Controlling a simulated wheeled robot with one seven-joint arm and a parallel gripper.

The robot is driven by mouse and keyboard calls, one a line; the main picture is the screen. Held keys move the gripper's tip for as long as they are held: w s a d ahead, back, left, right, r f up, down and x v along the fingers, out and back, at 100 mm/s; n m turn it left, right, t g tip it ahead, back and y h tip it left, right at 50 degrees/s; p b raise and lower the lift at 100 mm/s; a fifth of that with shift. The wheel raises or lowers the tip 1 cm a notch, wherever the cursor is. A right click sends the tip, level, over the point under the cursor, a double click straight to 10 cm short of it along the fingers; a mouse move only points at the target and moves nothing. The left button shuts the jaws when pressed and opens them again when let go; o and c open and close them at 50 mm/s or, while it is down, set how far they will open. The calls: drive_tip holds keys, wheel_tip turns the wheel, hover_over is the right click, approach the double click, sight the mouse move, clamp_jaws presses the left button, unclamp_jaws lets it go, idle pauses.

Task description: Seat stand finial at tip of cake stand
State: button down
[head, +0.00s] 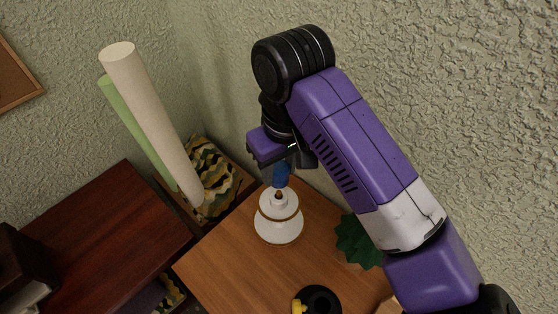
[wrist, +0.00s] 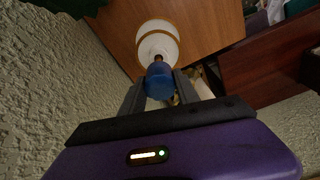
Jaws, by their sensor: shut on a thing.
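The cake stand (head: 278,227) is white and tiered with a tan band, and stands upright on a wooden table. It also shows in the wrist view (wrist: 157,28). My gripper (head: 283,168) points down above the stand's tip. Its two fingers are shut on a blue piece, the stand finial (head: 281,178), which also shows between the fingers in the wrist view (wrist: 159,82). A small brown tip shows between the finial and the white stand. I cannot tell whether the finial touches the stand.
A dark green spiky thing (head: 357,241) stands to the right on the wooden table (head: 222,262). A black round thing (head: 321,299) with a yellow part is at the front. Tall white (head: 150,125) and green rolls lean at left. Textured walls rise close behind.

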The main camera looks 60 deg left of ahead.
sight(278, 191)
drive_tip(key=shift+f+b, duration=0.4)
drive_tip(key=shift+f, duration=1.05)
drive_tip(key=shift+p, duration=1.35)
idle(0.6)
drive_tip(key=shift+f+b, duration=0.3)
drive_tip(key=shift+f, duration=1.4)
drive_tip(key=c, duration=0.8)
unclamp_jaws()
drive_tip(key=shift+r, duration=0.15)
drive_tip(key=r, duration=0.5)
drive_tip(key=d+r+b, duration=0.1)
drive_tip(key=r, duration=0.1)
drive_tip(key=shift+r, duration=0.25)
